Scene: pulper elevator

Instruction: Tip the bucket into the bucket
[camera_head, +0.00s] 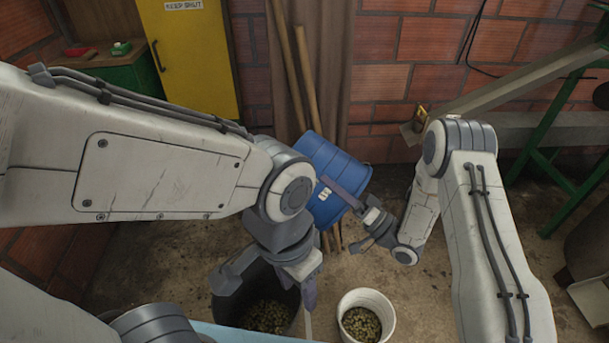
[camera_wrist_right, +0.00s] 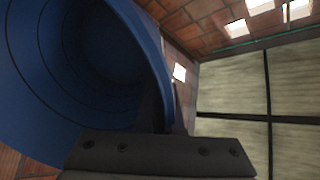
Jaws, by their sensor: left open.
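A blue bucket (camera_head: 322,160) hangs tilted in the air near the middle of the head view. My right gripper (camera_head: 336,197) is shut on its rim. The right wrist view shows the bucket's dark inside (camera_wrist_right: 85,60), with the rim between the fingers (camera_wrist_right: 168,105); no contents can be made out. A dark bucket (camera_head: 226,312) stands on the floor below, holding greenish-yellow fruit. A white bucket (camera_head: 388,302) with similar fruit stands to its right. My left gripper (camera_head: 270,285) is open over the dark bucket, its fingers spread, partly covering it.
A yellow cabinet (camera_head: 195,60) and green bench (camera_head: 118,68) stand at the back left. A green-legged metal frame (camera_head: 555,165) stands at right. Floor right of the white bucket is clear.

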